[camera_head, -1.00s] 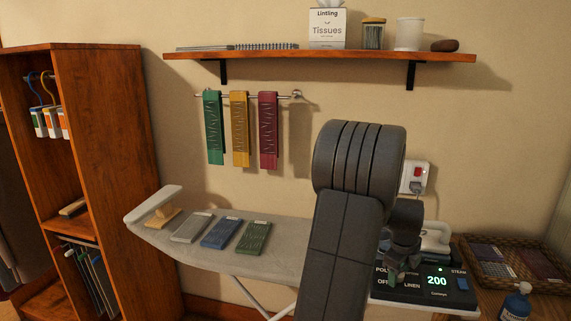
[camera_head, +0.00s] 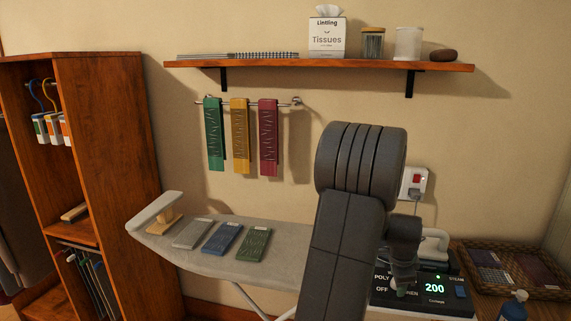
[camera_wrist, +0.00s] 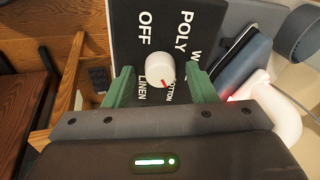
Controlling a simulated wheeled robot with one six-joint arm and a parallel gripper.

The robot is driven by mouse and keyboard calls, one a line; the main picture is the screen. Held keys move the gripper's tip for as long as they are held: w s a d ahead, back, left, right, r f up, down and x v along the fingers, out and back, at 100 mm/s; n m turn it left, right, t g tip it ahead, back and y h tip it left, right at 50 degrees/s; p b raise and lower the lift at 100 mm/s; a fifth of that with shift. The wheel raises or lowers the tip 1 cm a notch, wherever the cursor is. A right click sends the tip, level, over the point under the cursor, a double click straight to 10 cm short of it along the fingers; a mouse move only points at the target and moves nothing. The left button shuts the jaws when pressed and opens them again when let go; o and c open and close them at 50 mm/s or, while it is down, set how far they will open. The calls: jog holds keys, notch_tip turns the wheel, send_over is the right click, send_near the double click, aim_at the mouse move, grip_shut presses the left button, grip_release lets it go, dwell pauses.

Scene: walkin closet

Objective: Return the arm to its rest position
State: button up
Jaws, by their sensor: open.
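My arm rises in front of the ironing board, and my gripper (camera_head: 403,287) hangs over the black control panel (camera_head: 447,287) at the right. In the wrist view its two green fingertips (camera_wrist: 161,88) are apart with nothing held between them. A white dial (camera_wrist: 160,70) on the panel shows between the fingertips; I cannot tell how far it is from them. The dial's red mark points down and right, near the words LINEN and COTTON. The panel's display reads 200 in green. My arm hides part of the board and panel.
The ironing board (camera_head: 285,264) carries several flat pieces. A wall shelf (camera_head: 320,66) is above, and a wicker tray (camera_head: 540,291) and blue bottle (camera_head: 513,308) are at the right. A wall socket (camera_head: 414,183) is behind my arm. A wooden cabinet (camera_head: 110,150) is at the left.

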jog(key=n+p, duration=0.2)
jog(key=n, duration=0.3)
jog(key=shift+t, duration=0.3)
jog(key=shift+n, duration=0.3)
